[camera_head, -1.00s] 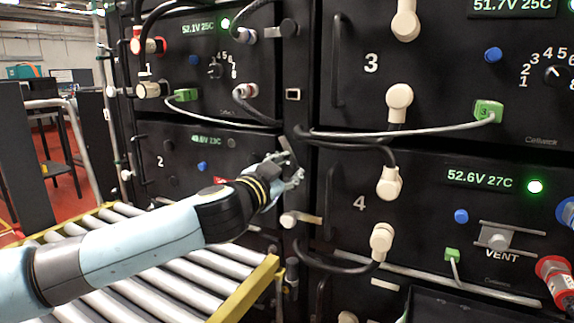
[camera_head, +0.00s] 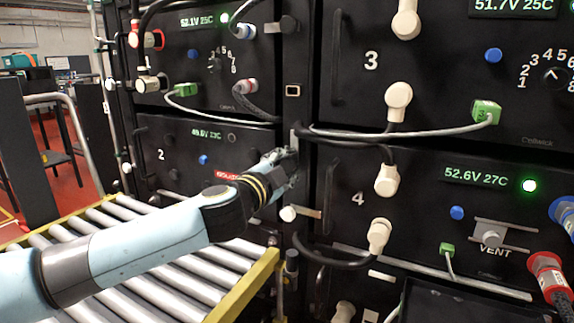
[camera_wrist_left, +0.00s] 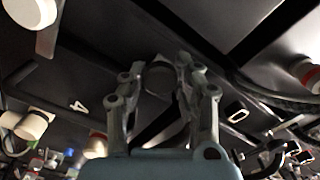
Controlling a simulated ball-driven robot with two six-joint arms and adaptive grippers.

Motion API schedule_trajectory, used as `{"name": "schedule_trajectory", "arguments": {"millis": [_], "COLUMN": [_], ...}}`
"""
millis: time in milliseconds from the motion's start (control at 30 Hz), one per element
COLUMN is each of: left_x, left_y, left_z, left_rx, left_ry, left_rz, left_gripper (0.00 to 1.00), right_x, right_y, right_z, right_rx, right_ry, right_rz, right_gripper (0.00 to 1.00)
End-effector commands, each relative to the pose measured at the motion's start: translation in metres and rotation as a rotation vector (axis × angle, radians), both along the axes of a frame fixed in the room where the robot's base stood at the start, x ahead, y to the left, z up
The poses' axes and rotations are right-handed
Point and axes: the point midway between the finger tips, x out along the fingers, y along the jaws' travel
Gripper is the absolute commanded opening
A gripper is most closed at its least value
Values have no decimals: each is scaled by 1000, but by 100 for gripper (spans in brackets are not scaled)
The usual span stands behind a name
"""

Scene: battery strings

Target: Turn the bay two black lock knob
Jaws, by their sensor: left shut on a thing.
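Bay two (camera_head: 158,156) is the black module at lower left, marked 2, with a dim green readout. My left gripper (camera_head: 290,158) is at its right edge, against the dark upright between the bays. In the left wrist view, the two fingers of my left gripper (camera_wrist_left: 160,80) are shut on a round dark knob (camera_wrist_left: 158,76), which looks like the black lock knob. In the head view my fingers hide this knob. My right gripper is in neither view.
A roller table (camera_head: 235,262) with a yellow edge stands below my left arm. Bay four (camera_head: 340,215) has cream plugs (camera_head: 387,180) and black cables close to the right of the gripper. A grey cable (camera_head: 420,133) crosses above. A similar black knob (camera_head: 288,24) sits higher on the upright.

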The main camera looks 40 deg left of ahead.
Motion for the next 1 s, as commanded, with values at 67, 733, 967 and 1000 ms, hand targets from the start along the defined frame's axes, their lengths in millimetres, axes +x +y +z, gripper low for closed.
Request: {"name": "schedule_trajectory", "arguments": {"millis": [67,733,967,1000], "left_x": [0,1,-1,-3], "left_y": [-1,0,-1,-2], "left_z": [0,3,4,4], "left_rx": [2,3,4,4], "left_ry": [0,-5,-7,-6], "left_rz": [-2,-1,-1,-1], "left_gripper": [0,55,55,55], "right_x": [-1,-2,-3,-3], "right_y": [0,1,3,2], "right_z": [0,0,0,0], "right_rx": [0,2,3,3], "right_ry": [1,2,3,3], "right_rz": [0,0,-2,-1], "right_gripper": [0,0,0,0]}}
